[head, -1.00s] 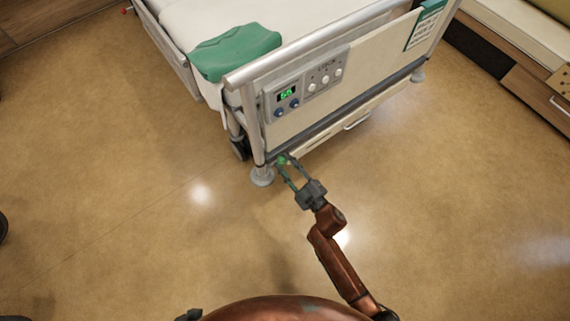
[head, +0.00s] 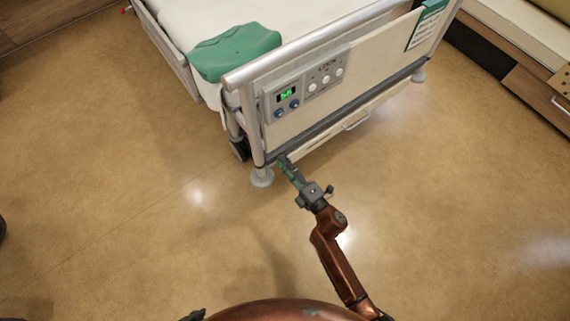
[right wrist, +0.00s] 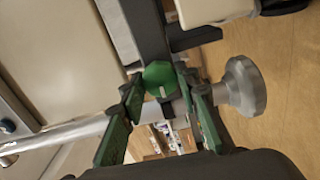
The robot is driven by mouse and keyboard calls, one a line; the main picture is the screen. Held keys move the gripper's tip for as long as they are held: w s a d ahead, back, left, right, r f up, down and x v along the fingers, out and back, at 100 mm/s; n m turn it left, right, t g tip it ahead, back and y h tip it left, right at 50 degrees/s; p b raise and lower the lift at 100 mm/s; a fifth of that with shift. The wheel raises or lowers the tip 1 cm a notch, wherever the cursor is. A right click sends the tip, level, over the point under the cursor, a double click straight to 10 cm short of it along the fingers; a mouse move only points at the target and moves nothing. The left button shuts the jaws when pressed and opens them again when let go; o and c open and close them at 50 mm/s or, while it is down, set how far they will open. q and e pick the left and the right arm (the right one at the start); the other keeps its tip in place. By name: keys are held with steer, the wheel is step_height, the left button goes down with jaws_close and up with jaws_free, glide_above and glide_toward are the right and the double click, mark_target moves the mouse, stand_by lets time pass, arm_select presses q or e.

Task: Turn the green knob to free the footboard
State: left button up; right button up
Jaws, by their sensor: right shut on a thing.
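The green knob (right wrist: 160,75) sits low at the bed's foot end, between my fingers in the right wrist view. It has a white mark on its face. In the head view the fingertips mostly hide it. My right gripper (head: 285,163) is shut on the knob, with one finger on each side. In the head view its fingers appear nearly edge-on. The cream footboard (head: 385,68) stands upright at the end of the bed, above the knob. My left gripper is out of view.
A control panel (head: 283,98) with a green display is on the footboard's left part. The bed's left foot (head: 262,178) is close beside the knob. A low drawer unit (head: 525,88) stands at the right. The floor (head: 130,200) around is clear.

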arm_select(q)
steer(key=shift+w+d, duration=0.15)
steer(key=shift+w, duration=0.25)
arm_select(e)
steer(key=shift+s+f+n, duration=0.15)
steer(key=shift+f+n, duration=0.05)
steer(key=shift+n, duration=0.2)
steer(key=o, duration=1.2)
steer(key=shift+r, duration=0.1)
steer(key=shift+c, duration=0.2)
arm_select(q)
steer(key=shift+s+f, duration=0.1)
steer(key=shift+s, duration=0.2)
